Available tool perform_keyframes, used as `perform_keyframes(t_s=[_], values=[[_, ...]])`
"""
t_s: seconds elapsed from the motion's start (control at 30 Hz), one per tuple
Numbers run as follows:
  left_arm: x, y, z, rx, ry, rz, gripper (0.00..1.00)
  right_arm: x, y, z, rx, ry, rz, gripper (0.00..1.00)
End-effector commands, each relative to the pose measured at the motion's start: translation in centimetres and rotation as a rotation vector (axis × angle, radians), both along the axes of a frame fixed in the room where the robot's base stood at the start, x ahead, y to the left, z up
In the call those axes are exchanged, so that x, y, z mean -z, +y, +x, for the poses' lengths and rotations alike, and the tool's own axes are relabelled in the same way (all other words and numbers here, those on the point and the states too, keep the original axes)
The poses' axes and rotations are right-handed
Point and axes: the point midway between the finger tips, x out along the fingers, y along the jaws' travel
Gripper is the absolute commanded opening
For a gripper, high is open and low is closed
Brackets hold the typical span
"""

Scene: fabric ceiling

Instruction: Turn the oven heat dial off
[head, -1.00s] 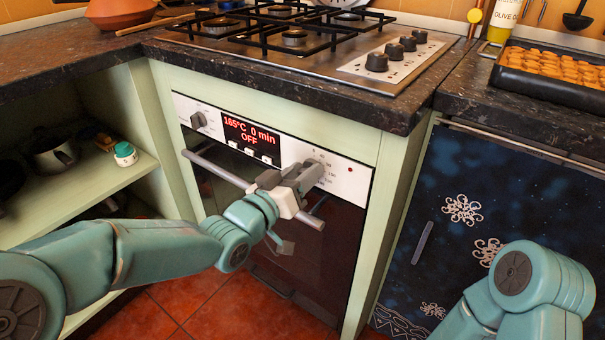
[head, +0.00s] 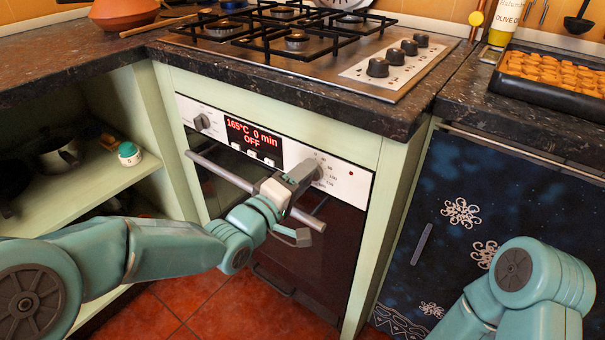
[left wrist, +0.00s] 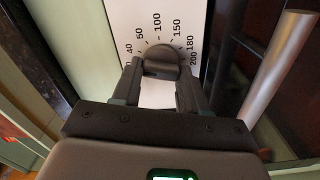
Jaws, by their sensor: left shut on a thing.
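The heat dial (left wrist: 160,62) is a dark round knob on the oven's white panel, ringed by numbers from 40 to 200 in the left wrist view. In the head view the dial (head: 317,172) is partly hidden behind my left gripper (head: 303,174). That gripper is shut on the dial, one finger on each side in the left wrist view (left wrist: 160,80). My right gripper is out of view; only part of my right arm shows at lower right.
The oven handle bar (head: 222,172) runs just below the panel, close under my left gripper. A second knob (head: 202,122) sits at the panel's left. The dark counter edge (head: 300,100) overhangs above. A baking tray (head: 545,100) stands at right.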

Motion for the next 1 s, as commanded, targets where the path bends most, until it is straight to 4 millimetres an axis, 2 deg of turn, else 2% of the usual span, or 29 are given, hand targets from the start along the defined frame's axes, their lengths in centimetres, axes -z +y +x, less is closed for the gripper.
perform_keyframes(t_s=[0.4,1.0], values=[[0.21,-0.02,-0.03,0.001,0.14,-0.187,0.13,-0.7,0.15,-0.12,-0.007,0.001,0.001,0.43],[0.26,-0.04,-0.03,0.001,0.17,-0.23,0.12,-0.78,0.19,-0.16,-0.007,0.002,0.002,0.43]])
